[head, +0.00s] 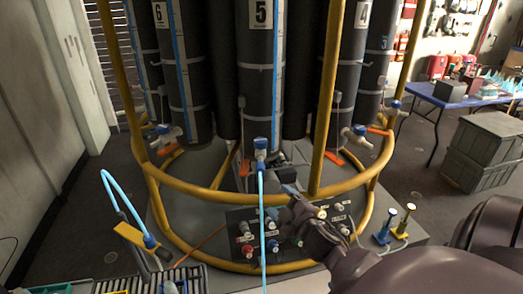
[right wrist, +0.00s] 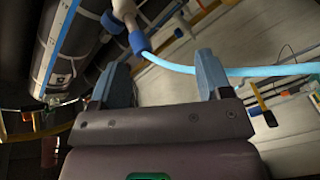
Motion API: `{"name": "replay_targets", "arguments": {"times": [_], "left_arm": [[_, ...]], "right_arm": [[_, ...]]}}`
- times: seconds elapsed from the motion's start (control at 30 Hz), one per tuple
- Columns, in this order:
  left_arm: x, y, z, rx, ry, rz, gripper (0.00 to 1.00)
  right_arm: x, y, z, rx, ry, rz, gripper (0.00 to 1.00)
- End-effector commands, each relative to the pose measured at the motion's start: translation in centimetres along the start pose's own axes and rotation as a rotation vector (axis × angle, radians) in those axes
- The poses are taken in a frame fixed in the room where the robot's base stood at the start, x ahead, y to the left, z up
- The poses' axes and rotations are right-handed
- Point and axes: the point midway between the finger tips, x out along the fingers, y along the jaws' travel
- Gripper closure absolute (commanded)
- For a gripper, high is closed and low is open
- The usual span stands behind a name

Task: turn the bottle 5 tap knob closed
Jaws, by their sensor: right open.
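Bottle 5 (head: 261,60) is a tall dark cylinder at the centre back of the head view, with a white number label. Its tap (head: 261,155), white with blue parts, sits low on the bottle, and a light blue hose (head: 263,215) hangs from it. My right gripper (head: 288,190) is below and right of this tap, apart from it. In the right wrist view the open fingers (right wrist: 162,70) are empty. A white and blue tap (right wrist: 136,40) and the light blue hose (right wrist: 250,70) show beyond them. The knob's exact angle is too small to tell. My left gripper is out of view.
A yellow rail frame (head: 235,196) rings the bottles, with an upright (head: 326,110) right of the tap. A panel of knobs and fittings (head: 262,238) stands below. A blue-hosed yellow piece (head: 130,234) is at left. Grey crates (head: 485,150) and a blue table (head: 440,98) are at right.

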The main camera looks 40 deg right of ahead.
Motion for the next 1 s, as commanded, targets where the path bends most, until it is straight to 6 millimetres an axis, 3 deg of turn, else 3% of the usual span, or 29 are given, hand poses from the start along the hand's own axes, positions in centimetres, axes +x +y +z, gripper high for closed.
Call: {"name": "replay_targets", "arguments": {"times": [0.03, 0.2, 0.4, 0.6, 0.8, 1.0], "left_arm": [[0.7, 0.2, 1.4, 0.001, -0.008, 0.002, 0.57], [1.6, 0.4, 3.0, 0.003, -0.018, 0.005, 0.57], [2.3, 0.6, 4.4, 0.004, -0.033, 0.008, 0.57], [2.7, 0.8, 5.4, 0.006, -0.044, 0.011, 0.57], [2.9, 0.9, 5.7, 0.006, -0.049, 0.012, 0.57], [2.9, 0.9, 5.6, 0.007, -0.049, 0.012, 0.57]], "right_arm": [[1.2, 1.3, 0.4, -0.117, 0.037, 0.049, 0.29], [3.5, 6.5, -0.3, -0.517, 0.139, 0.19, 0.29], [4.9, 10.2, -1.4, -0.996, 0.217, 0.293, 0.29], [5.8, 11.9, -1.6, -1.482, 0.255, 0.314, 0.29], [6.4, 12.5, -0.5, -1.903, 0.267, 0.253, 0.29], [6.5, 12.3, 0.5, -2.125, 0.283, 0.179, 0.29]]}}
